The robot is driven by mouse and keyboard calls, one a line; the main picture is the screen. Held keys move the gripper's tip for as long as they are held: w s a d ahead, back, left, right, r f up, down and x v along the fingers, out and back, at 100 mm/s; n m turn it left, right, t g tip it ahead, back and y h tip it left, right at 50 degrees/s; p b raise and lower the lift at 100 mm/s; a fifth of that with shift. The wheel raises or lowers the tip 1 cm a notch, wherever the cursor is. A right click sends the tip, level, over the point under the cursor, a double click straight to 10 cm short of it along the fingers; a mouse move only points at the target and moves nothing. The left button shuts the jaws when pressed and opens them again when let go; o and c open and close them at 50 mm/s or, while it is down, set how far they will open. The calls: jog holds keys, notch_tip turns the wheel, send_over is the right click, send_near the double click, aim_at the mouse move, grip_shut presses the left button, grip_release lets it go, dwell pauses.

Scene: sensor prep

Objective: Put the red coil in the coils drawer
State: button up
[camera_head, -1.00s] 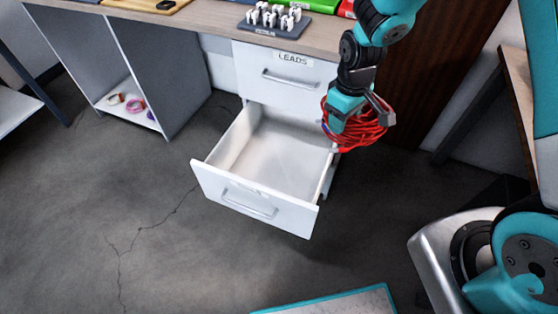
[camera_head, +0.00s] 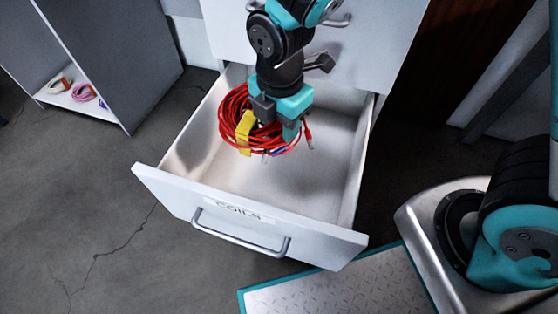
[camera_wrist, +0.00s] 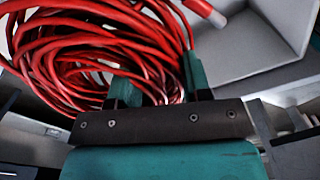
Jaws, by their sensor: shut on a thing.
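The red coil (camera_head: 233,108) is a bundle of red cable with a yellow tie and loose plug ends. My gripper (camera_head: 277,128) is shut on it and holds it over the left part of the open coils drawer (camera_head: 330,180). The drawer is white, labelled COILS on its front, and its visible floor is bare. In the wrist view the coil (camera_wrist: 75,50) lies between and beyond the teal fingers (camera_wrist: 165,85). I cannot tell whether the coil's underside touches the drawer floor.
The closed upper drawer front (camera_head: 370,40) stands just behind my wrist. A grey shelf unit (camera_head: 105,60) at the left holds a few small coloured rings (camera_head: 82,92). A metal plate with a teal edge (camera_head: 340,285) lies in front at the bottom. The right part of the drawer is free.

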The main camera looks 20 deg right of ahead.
notch_tip(320, 180, down, 19)
jog(key=b, duration=0.8)
jog(key=shift+f, duration=0.15)
jog(key=o, duration=1.2)
